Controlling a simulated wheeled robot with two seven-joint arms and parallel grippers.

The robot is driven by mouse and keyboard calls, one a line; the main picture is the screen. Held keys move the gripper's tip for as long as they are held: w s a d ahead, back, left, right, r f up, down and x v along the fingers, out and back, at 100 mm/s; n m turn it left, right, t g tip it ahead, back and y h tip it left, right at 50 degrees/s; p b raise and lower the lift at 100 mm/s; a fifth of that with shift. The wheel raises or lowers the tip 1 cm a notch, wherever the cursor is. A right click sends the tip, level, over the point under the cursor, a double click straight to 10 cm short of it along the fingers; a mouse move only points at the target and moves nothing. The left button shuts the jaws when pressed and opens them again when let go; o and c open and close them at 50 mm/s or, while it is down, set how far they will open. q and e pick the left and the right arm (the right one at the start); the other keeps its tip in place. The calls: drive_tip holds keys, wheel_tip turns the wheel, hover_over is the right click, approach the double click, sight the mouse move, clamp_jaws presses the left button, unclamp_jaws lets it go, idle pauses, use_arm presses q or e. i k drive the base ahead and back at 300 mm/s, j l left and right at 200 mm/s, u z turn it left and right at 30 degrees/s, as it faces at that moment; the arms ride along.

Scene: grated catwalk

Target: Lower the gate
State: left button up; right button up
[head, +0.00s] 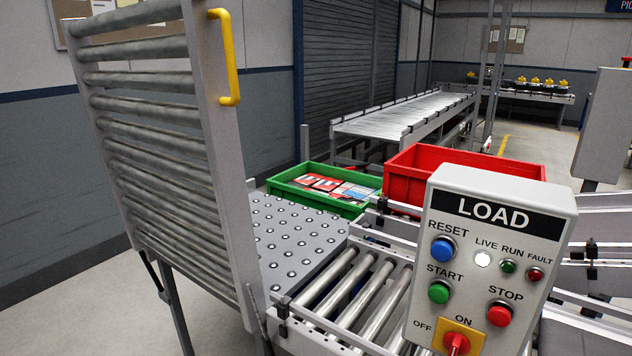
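The gate (218,160) is a section of steel rollers in a grey frame, standing raised and nearly upright on the left. A yellow handle (231,58) is fixed to the upper part of its right side rail. The gate's lower end meets the conveyor beside a ball-studded table (300,240). Neither of my grippers shows in the head view.
A LOAD control box (490,250) with buttons stands at front right, before a roller conveyor (352,288). A green crate (290,176) with packages and a red crate (465,160) sit behind. Open floor (70,310) lies left of the gate.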

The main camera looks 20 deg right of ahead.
sight(223, 255)
drive_tip(key=z, duration=0.2)
drive_tip(key=i+j, duration=0.2)
drive_tip(key=i, duration=0.3)
drive_tip(key=i+j+u, duration=0.1)
drive_tip(key=i, duration=0.35)
drive_tip(key=j, duration=0.1)
